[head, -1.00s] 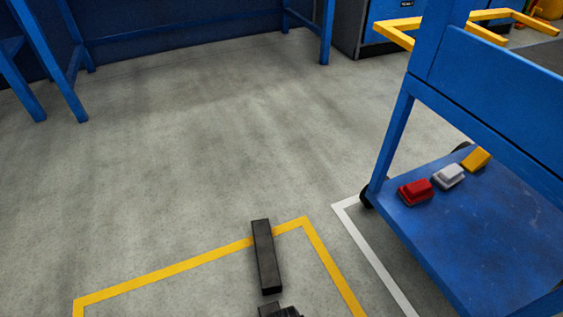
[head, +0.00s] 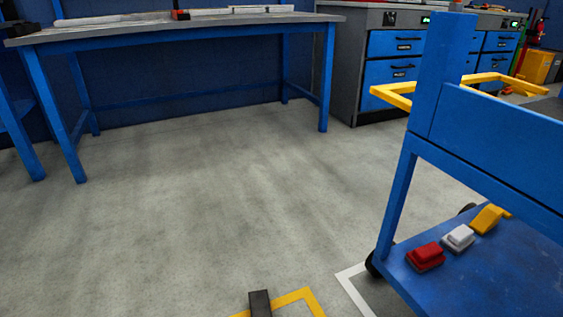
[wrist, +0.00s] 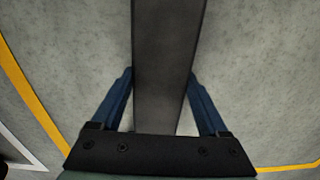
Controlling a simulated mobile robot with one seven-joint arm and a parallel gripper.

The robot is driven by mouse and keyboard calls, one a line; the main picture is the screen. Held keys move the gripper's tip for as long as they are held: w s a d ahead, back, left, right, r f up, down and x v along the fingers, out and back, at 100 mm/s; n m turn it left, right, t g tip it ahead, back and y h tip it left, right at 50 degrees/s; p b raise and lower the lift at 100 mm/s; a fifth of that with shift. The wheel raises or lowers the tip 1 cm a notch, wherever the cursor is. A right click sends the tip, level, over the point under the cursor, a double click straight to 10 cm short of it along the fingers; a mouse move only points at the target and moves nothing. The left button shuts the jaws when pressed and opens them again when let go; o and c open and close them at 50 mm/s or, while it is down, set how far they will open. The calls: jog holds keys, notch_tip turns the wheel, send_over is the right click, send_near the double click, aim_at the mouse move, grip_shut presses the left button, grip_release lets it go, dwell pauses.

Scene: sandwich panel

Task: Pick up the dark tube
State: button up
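The dark tube (wrist: 168,60) is a long, dark grey square bar. In the wrist view it runs from the top edge down between the two blue fingers of my gripper (wrist: 161,75). The fingertips lie against its two sides, so my gripper looks shut on it. The tube looks wide beside the thin floor tape, so it appears raised above the floor. Its lower part is hidden behind my gripper's dark palm. In the head view only one end of the tube (head: 260,304) shows at the bottom edge, and my gripper is out of that picture.
A blue cart (head: 490,270) stands at the right; its lower shelf holds a red (head: 425,257), a white (head: 458,238) and a yellow piece (head: 488,219). A blue-legged workbench (head: 180,30) and drawer cabinets (head: 395,70) stand at the back. The floor between is clear.

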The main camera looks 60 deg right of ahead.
grip_shut()
jog(key=shift+w+r, duration=0.1)
jog(key=shift+r, duration=0.1)
